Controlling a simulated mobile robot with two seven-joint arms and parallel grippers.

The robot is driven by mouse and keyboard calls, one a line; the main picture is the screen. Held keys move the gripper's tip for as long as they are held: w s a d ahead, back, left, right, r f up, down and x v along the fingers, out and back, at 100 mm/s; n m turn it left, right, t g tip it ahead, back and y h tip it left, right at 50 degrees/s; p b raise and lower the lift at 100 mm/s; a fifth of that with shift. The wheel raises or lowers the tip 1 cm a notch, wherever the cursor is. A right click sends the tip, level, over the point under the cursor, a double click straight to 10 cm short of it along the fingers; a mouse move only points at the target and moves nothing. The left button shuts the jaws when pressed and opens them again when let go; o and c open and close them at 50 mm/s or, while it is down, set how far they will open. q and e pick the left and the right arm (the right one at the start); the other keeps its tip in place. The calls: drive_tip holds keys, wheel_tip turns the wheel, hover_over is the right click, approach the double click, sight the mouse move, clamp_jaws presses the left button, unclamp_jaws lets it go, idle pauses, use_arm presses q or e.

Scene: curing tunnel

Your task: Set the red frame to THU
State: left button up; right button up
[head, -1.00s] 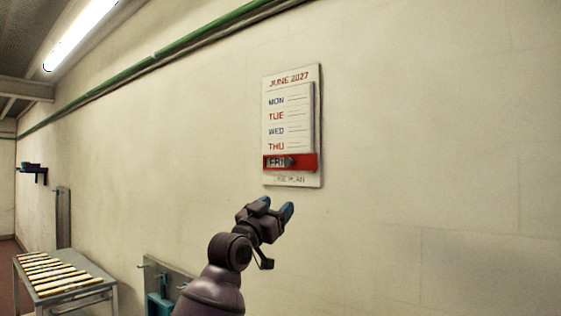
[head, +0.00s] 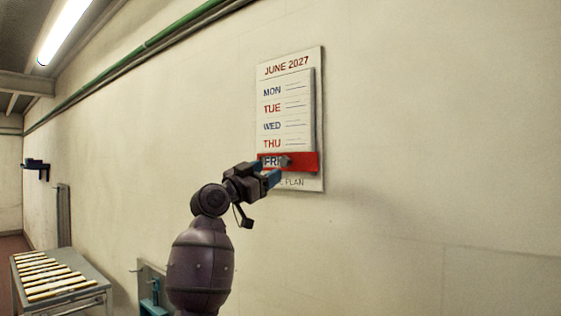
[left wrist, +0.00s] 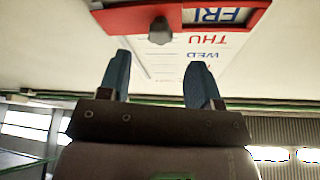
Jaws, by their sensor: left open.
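The wall calendar (head: 290,75) is headed JUNE 2027 and lists MON to FRI downwards. The red frame (head: 307,161) is around FRI, one row below THU (head: 272,143). A dark grey knob (head: 286,161) sticks out from the frame. My left gripper (head: 273,174) is open and empty at the lower left of the knob. In the left wrist view the calendar appears upside down. There the red frame (left wrist: 118,20) and knob (left wrist: 161,31) lie beyond the fingertips, apart from the gripper (left wrist: 160,78). My right gripper is not in view.
A metal table (head: 98,289) with several pale strips on it stands at the lower left. A grey board (head: 151,272) with teal parts is low on the wall behind my arm. Green pipe (head: 150,45) runs along the upper wall. The wall right of the calendar is bare.

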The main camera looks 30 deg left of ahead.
sight(283, 161)
use_arm(q)
drive_tip(key=shift+p+x, duration=0.8)
drive_tip(key=shift+x, duration=2.1)
drive_tip(key=shift+r, duration=0.1)
drive_tip(key=shift+c, duration=0.4)
clamp_jaws()
